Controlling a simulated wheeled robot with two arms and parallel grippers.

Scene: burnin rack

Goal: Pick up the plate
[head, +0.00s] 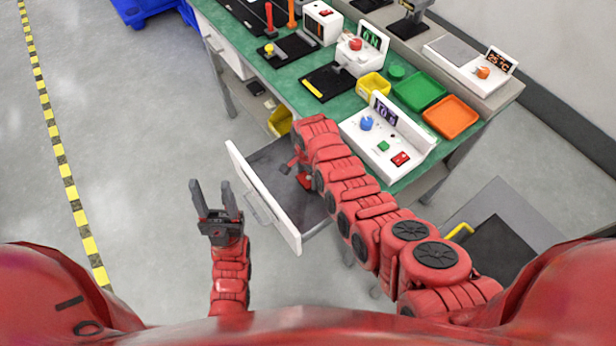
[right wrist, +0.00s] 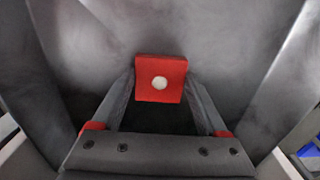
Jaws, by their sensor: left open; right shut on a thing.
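The plate (right wrist: 160,66) is a small red square with a white round spot in its middle, seen in the right wrist view. My right gripper (right wrist: 158,95) is shut on it, with one finger at each side edge. In the head view my right arm reaches down into the open drawer (head: 264,196), and my right gripper (head: 291,165) is inside it, partly hidden by the arm. I cannot tell whether the plate touches the drawer floor. My left gripper (head: 215,195) is open and empty, left of the drawer over the floor.
The green-topped workbench (head: 325,112) stands above the drawer. It carries a white control box (head: 388,140), a green tray (head: 419,90), an orange tray (head: 450,117) and a yellow bin (head: 373,86). A grey cart (head: 500,235) stands at right.

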